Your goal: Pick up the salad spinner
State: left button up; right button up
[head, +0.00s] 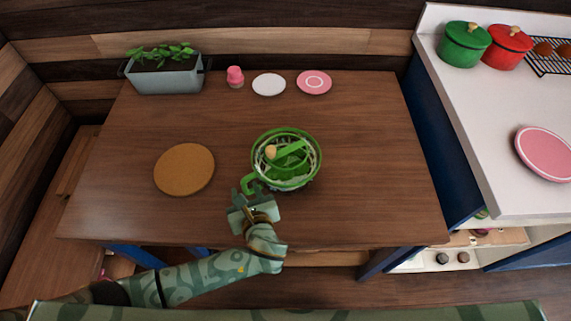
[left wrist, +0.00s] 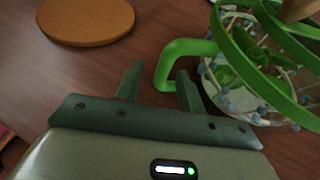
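The salad spinner (head: 312,163) stands on the wooden table, right of centre. It has a green rim, a clear bowl with green leaves inside, and a green side handle sticking out toward the lower left. It also shows at the upper right of the left wrist view (left wrist: 228,92), cut off by the frame. My left gripper (head: 247,194) is at the handle, just in front of the spinner. In the left wrist view, its two fingers (left wrist: 160,72) are apart, with the handle at the gap between their tips. I cannot tell if they touch it. My right gripper is not in view.
A round cork mat (head: 184,169) lies to the left. A planter (head: 166,80), a pink shaker (head: 235,77), a white plate (head: 269,85) and a pink plate (head: 314,82) line the back. A white counter with pots (head: 464,46) stands right. The table's right side is clear.

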pick_arm(q)
jog(key=shift+c, duration=0.3)
grip_shut()
jog(key=shift+r, duration=0.15)
